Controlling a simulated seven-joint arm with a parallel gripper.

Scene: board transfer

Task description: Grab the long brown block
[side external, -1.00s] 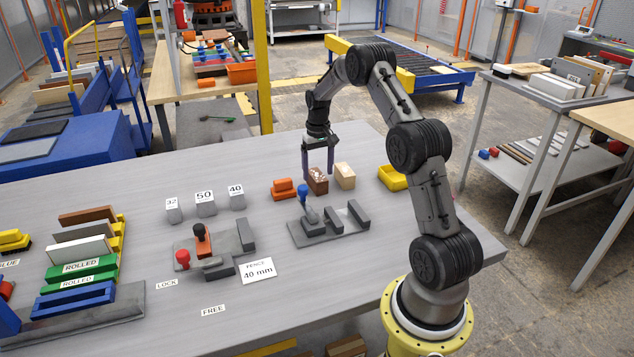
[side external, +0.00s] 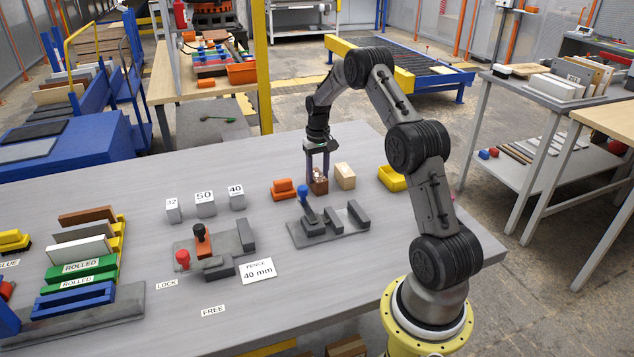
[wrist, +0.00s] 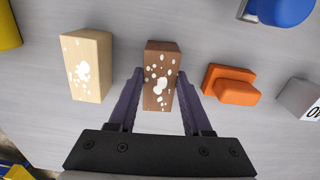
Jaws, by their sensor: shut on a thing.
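A brown block (side external: 320,187) with white speckles stands on the grey table. It also shows in the wrist view (wrist: 160,82), between my two dark fingers. My gripper (side external: 318,177) points down over it and is shut on it, one finger against each side. The fingers hide part of the block in the side view. The block appears to be still at table level. A flat brown board (side external: 87,215) lies in the rack at the left, away from my gripper.
A pale speckled block (side external: 345,176) stands close on the right, and an orange piece (side external: 283,189) close on the left. A yellow tray (side external: 391,178) is farther right. A grey fixture with a blue knob (side external: 303,191) is in front. The table behind is clear.

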